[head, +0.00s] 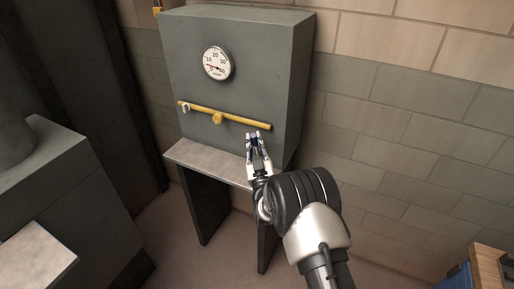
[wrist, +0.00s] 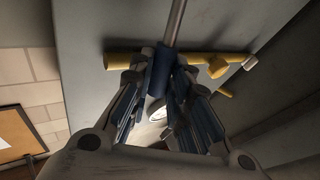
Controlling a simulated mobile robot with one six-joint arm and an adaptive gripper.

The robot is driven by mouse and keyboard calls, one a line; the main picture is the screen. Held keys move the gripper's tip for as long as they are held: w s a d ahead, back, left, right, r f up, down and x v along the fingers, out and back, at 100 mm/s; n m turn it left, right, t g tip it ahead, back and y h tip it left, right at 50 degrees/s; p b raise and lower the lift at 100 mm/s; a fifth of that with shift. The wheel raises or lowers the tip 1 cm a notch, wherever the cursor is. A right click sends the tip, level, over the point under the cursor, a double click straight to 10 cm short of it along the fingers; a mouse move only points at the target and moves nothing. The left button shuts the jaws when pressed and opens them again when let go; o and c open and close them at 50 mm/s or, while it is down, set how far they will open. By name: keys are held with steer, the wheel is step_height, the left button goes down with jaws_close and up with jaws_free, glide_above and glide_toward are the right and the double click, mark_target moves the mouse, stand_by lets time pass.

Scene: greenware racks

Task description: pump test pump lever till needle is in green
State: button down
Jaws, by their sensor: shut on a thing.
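The test pump is a grey cabinet (head: 225,70) with a round white gauge (head: 217,63) on its front. The needle seems to lie low on the left of the dial; I cannot make out a green band. In the wrist view, a grey metal lever rod (wrist: 178,20) ends in a dark blue grip (wrist: 160,72). My gripper (head: 254,137) is shut on that grip, in front of the cabinet near its right side.
A yellow pipe (head: 235,118) with a yellow fitting (head: 217,119) runs across the cabinet front. A metal shelf (head: 205,158) on dark legs sits below. A grey bench (head: 50,185) stands left. A blue and wood item (head: 486,262) is at lower right.

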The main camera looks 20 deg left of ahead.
steer(key=shift+s+f+n+t+y+b, duration=0.3)
steer(key=shift+s+f+n+t+y, duration=0.3)
steer(key=shift+s+n+y, duration=0.35)
steer(key=c, duration=1.5)
jaws_free()
steer(key=shift+a, duration=0.1)
steer(key=v, duration=1.2)
